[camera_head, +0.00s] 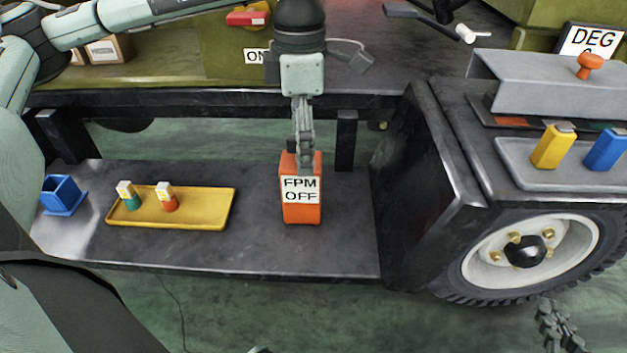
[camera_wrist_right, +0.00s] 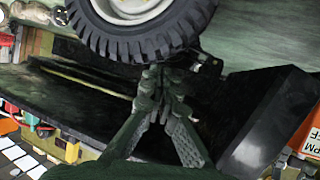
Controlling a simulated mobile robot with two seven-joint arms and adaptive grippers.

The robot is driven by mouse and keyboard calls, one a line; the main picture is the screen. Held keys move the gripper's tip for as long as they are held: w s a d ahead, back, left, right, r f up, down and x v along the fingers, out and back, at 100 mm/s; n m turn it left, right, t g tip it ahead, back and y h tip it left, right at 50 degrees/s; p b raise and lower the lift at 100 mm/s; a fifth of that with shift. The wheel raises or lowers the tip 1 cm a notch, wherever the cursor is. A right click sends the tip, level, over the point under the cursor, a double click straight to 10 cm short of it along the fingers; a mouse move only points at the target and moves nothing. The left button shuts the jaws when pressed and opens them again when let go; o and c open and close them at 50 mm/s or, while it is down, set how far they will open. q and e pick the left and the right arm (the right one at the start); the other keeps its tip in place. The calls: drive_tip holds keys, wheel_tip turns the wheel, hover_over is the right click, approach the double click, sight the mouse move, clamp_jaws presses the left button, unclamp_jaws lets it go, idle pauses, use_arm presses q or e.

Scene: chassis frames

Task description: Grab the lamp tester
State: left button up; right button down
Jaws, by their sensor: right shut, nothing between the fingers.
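An orange block with a white "FPM OFF" label (camera_head: 302,212) stands upright on the dark lower shelf in the head view. It is the likeliest lamp tester, but nothing names it so. It also shows cut off at the right edge of the right wrist view (camera_wrist_right: 306,135). My left gripper (camera_head: 305,165) points down at the block's top, its fingertips overlapping the upper edge. Seen edge-on, its grip is unclear. My right gripper (camera_head: 549,308) is at the lower right by the wheel. In the right wrist view its fingers (camera_wrist_right: 156,76) meet at the tips, empty.
A yellow tray (camera_head: 205,224) holds a teal and a red small part. A blue holder (camera_head: 61,197) stands at the shelf's left end. The black fender (camera_head: 412,190) and wheel (camera_head: 590,237) lie right of the block. A grey tray (camera_head: 520,175) holds yellow and blue pieces.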

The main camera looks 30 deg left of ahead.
sight(302, 189)
use_arm(q)
drive_tip(key=f, duration=0.6)
drive_tip(key=shift+s+f, duration=0.25)
drive_tip(key=shift+f, duration=0.05)
use_arm(e)
drive_tip(key=shift+w+a+r+t+y, duration=0.1)
drive_tip(key=shift+a+r+t+y, duration=0.15)
drive_tip(key=shift+a+r, duration=0.3)
drive_tip(key=shift+w+a+r+t+y, duration=0.15)
drive_tip(key=shift+a+r+t, duration=0.2)
drive_tip(key=shift+r, duration=0.3)
use_arm(q)
drive_tip(key=c, duration=1.5)
drive_tip(key=shift+r, duration=0.15)
